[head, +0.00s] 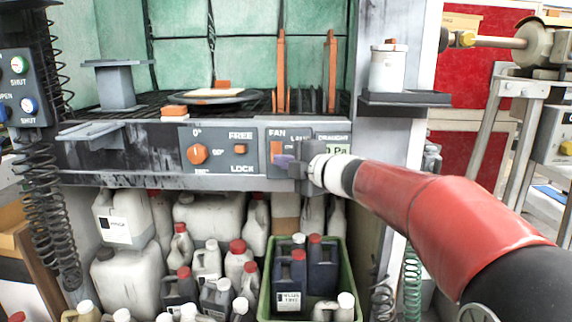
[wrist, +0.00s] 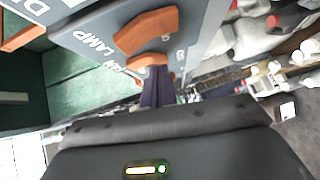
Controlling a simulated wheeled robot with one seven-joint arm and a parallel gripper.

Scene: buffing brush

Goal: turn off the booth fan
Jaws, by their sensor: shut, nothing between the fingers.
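The booth's front panel carries the FAN label, with an orange fan switch (head: 277,149) below it in the head view. My gripper (head: 286,160) is at this switch, its dark purple fingers shut and empty. The gripper covers part of the switch and most of the lamp area. In the wrist view the closed fingers (wrist: 157,85) point at a partly hidden orange rocker (wrist: 148,61), apparently the fan switch. I cannot tell whether they touch it, or which way it is set. A larger orange rocker (wrist: 147,28) lies beside the LAMP label.
To the left on the panel are an orange round knob (head: 198,154) and a FREE/LOCK switch (head: 240,149). A draught display (head: 336,148) is just right of my gripper. A shelf with a white jar (head: 388,70) stands at the right. Several bottles fill the space below.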

